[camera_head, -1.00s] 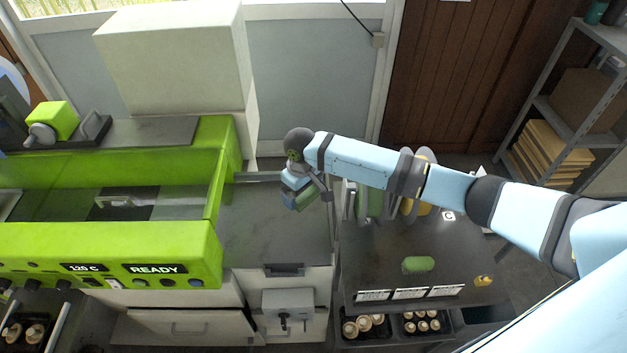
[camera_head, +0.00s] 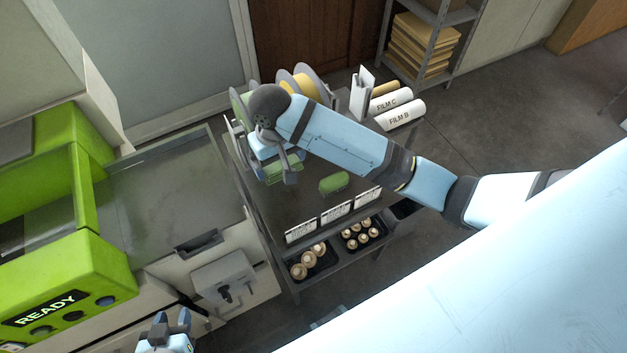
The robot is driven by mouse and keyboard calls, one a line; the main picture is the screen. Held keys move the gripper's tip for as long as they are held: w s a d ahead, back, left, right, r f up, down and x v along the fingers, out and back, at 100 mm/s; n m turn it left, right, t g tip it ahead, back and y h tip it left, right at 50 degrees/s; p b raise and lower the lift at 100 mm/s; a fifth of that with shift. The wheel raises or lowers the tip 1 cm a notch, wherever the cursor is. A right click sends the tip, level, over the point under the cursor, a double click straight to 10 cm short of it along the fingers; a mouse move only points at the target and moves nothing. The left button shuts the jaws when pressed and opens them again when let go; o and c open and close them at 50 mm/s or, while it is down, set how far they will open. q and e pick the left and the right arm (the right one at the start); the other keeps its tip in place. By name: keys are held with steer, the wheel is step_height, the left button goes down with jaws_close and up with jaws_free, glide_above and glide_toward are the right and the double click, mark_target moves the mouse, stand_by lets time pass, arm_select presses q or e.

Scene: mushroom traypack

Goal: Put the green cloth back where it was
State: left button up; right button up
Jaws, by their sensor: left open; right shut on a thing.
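My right gripper (camera_head: 287,163) is shut on a green cloth (camera_head: 276,174) and holds it above the left part of the dark cart top (camera_head: 300,207). The fingers and wrist hide part of the cloth. Whether it touches the cart top, I cannot tell. A second green item, a rounded block (camera_head: 334,182), lies on the cart top to the right of the gripper. My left gripper (camera_head: 171,322) is open and empty at the bottom edge of the view, below the grey counter.
Reels (camera_head: 303,83) stand at the cart's back, beside white film rolls (camera_head: 400,115). White label cards (camera_head: 334,215) line its front edge, above black trays of mushrooms (camera_head: 330,262). The grey counter (camera_head: 165,200) left of the cart is clear. A green machine (camera_head: 60,270) stands further left.

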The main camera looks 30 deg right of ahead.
steer(key=shift+s+d+f, duration=0.4)
steer(key=shift+d+f, duration=0.05)
steer(key=shift+f, duration=0.05)
glide_above(290, 209)
step_height(290, 209, down, 14)
step_height(290, 209, down, 4)
steer(key=shift+f, duration=0.1)
arm_select(q)
steer(key=shift+d, duration=0.35)
arm_select(e)
steer(key=shift+f, duration=0.4)
steer(key=shift+f, duration=0.1)
steer(key=o, duration=0.5)
steer(key=shift+o, duration=0.2)
step_height(290, 209, up, 12)
